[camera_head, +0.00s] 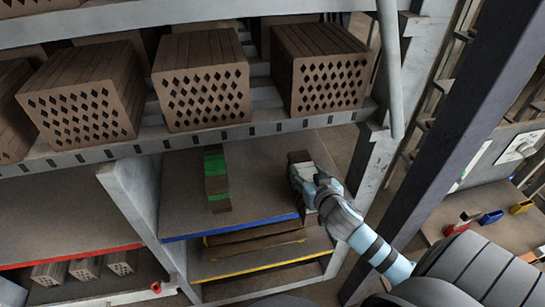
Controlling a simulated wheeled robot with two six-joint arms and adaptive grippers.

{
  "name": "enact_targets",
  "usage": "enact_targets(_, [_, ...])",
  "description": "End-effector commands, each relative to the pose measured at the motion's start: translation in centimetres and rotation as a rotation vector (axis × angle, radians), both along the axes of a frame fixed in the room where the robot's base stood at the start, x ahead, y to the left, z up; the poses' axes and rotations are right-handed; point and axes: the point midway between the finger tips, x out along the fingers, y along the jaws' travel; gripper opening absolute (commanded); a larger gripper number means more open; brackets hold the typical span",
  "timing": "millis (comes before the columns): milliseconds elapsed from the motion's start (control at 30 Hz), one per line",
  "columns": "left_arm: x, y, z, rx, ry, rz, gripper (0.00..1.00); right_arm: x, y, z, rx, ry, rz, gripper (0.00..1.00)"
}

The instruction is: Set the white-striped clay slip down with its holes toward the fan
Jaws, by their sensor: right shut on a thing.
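My right gripper (304,180) reaches in from the lower right and is shut on a brown clay slip (299,156) at the right of the blue-edged shelf board (255,195). The gripper covers much of this slip, so its stripe and holes cannot be made out. I cannot tell whether it touches the board. A green-striped clay slip (217,190) lies on the same board to the left, apart from the gripper. No fan can be made out. My left gripper is not in view.
Large hollow bricks (205,95) with diamond holes stand on the shelf above. A grey upright (375,170) stands close right of my gripper. A yellow-edged board (262,267) is below, a red-edged board (70,215) at left. Bare board lies between the slips.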

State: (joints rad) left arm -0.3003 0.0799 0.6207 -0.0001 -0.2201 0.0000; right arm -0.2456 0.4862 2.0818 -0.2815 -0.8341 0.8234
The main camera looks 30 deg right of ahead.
Motion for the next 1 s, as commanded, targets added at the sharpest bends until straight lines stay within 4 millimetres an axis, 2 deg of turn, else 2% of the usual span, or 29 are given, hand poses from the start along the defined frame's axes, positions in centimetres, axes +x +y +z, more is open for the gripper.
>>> enact_targets(300, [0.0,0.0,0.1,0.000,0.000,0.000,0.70,9.6,-3.4,0.5,-0.001,-0.008,0.001,0.16])
enact_targets(400, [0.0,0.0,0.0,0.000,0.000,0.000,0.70,12.2,-4.3,0.5,-0.002,-0.009,0.004,0.16])
enact_targets(500, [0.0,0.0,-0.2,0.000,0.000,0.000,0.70,13.9,-5.0,0.4,-0.004,-0.007,0.005,0.16])
enact_targets(600, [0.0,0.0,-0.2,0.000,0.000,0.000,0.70,14.6,-5.2,0.1,-0.003,-0.005,0.006,0.16])
enact_targets(800, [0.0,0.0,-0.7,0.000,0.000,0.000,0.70,14.6,-5.2,-3.0,-0.004,-0.003,0.007,0.16])
enact_targets(1000, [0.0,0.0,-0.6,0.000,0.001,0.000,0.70,14.6,-5.2,-3.3,-0.003,-0.003,0.006,0.16])
